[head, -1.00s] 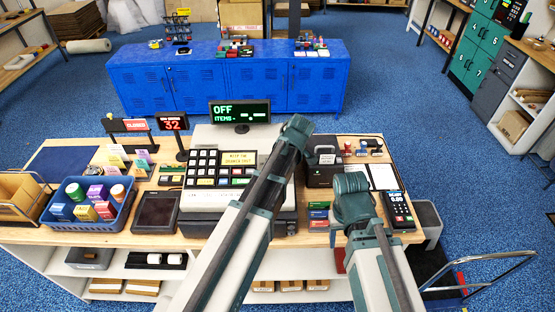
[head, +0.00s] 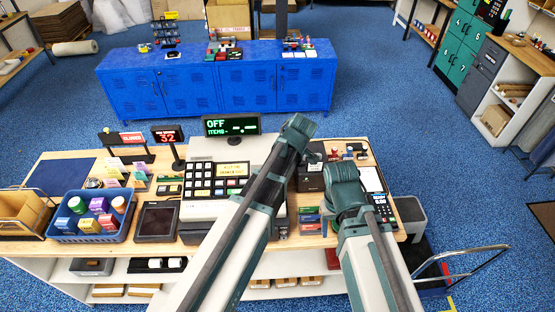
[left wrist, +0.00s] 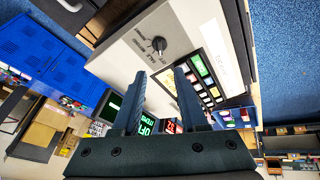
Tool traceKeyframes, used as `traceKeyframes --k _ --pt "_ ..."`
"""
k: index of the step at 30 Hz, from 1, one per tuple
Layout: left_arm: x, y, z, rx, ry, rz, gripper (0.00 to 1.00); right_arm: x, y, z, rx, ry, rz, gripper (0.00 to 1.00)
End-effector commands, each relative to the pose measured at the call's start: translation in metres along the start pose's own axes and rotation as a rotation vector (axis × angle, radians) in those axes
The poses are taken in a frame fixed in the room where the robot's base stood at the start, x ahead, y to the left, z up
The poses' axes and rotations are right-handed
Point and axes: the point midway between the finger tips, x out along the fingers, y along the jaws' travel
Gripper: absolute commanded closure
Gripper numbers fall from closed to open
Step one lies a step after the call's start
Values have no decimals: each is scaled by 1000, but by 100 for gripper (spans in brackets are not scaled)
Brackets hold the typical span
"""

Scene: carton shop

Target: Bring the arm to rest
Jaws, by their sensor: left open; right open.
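My left arm reaches up the middle of the head view over the cash register (head: 198,208); its gripper is hidden there. In the left wrist view my left gripper (left wrist: 160,75) has its two fingers apart with nothing held between them. The register's grey face with a round key knob (left wrist: 159,45) and coloured keys lies beyond the fingertips. My right arm is folded over the right part of the counter.
The wooden counter (head: 60,250) carries a blue basket (head: 68,236) of small boxes, a dark tablet (head: 157,222), a red number display (head: 167,135) and a card terminal (head: 382,208). Blue lockers (head: 215,85) stand behind. A cart handle (head: 465,252) is at the right. Blue floor lies clear between.

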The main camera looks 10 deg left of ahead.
Motion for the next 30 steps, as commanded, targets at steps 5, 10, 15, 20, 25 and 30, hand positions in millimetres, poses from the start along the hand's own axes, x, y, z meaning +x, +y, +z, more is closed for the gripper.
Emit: traceKeyframes --k 5,10,15,20,25,30 --pt "0 0 0 0 0 0 57 0 0 0 0 0 0 43" --pt "7 -6 6 32 -6 -4 57 9 -1 -1 -1 0 0 43" --pt "42 -43 46 281 -57 -28 57 57 -5 -4 -7 1 1 43" --pt "80 -93 96 657 -144 -43 57 114 -10 -7 -18 2 3 43" --pt "115 -144 144 1058 -247 -29 57 169 -15 -11 -28 4 4 43" --pt "140 -186 181 1397 -338 9 57 210 -18 -14 -36 5 6 43"
